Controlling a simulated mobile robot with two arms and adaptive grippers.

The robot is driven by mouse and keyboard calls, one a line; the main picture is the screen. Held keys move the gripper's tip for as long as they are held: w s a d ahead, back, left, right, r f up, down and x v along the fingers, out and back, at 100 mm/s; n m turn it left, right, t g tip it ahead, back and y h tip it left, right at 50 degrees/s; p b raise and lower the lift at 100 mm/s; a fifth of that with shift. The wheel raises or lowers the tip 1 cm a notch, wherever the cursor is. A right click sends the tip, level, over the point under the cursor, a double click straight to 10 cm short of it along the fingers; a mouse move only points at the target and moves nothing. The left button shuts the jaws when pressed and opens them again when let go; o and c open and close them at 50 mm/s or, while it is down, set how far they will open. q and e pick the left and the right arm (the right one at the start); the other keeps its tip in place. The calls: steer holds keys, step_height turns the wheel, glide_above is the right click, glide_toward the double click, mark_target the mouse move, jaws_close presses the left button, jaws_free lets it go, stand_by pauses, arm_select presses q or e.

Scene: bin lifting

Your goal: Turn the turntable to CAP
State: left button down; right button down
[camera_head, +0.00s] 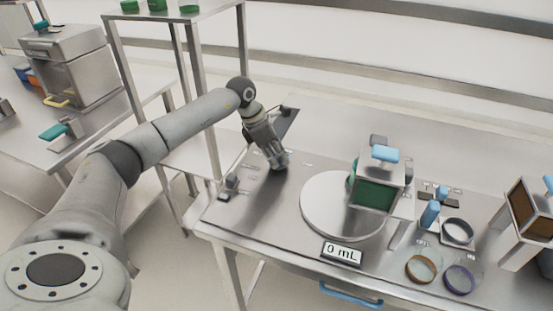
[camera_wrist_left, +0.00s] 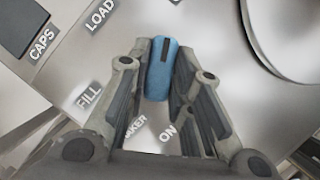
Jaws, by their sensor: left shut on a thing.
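The turntable (camera_head: 330,222) is a round grey disc at the middle of the bench in the head view, and its curved edge shows at upper right in the left wrist view (camera_wrist_left: 262,52). My left gripper (camera_head: 279,163) is low over the bench, left of and behind the disc. In the left wrist view, my left gripper's fingers (camera_wrist_left: 172,85) are shut on a blue handle (camera_wrist_left: 160,72) with a dark mark on its top. Labels LOAD and FILL are printed to its left, and ON below it. The handle is hidden in the head view. My right gripper is not in view.
A dispenser with a dark green panel (camera_head: 375,196) stands over the disc's right side. A 0 mL display (camera_head: 343,254) is at the bench front. Round dishes (camera_head: 421,267) and a blue upright piece (camera_head: 430,214) are to the right. A shelf frame (camera_head: 184,60) stands left.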

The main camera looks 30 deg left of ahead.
arm_select(q)
steer(key=shift+w+m, duration=0.1)
steer(key=shift+m, duration=0.6)
steer(key=shift+g+b, duration=0.3)
steer(key=c, duration=1.3)
jaws_free()
steer(key=v, duration=1.2)
steer(key=shift+a, duration=0.2)
